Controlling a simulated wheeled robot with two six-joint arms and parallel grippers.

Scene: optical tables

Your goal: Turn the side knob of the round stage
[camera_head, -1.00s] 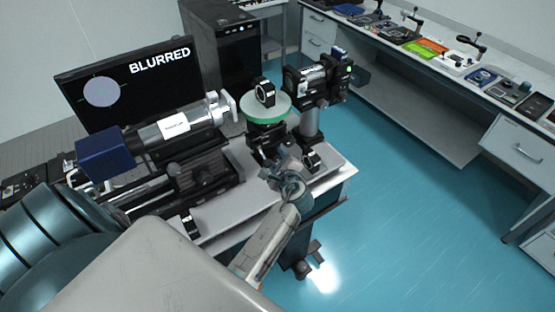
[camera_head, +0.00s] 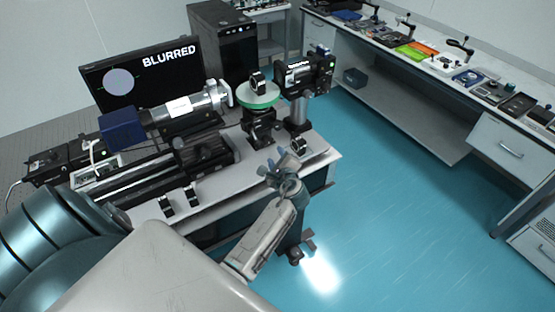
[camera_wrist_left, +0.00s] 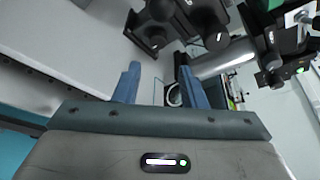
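The round stage (camera_head: 258,97) has a pale green disc top on a black base and stands near the middle of the table in the head view. A black ring mount (camera_head: 258,83) stands on its disc. Its side knob is too small to pick out surely in the head view. My left gripper (camera_head: 284,168) is in front of the stage base, by the table's front edge, apart from the stage. In the left wrist view its two blue fingers (camera_wrist_left: 158,85) are spread with nothing held. Black knobbed hardware (camera_wrist_left: 155,30) lies beyond them. My right gripper is not in view.
A small ring mount (camera_head: 298,146) stands on the table (camera_head: 225,182) close to my left gripper; a ring shows between the fingers in the wrist view. A camera on a post (camera_head: 300,110) stands right of the stage. A lens tube (camera_head: 180,108) is left. The monitor (camera_head: 135,72) reads BLURRED.

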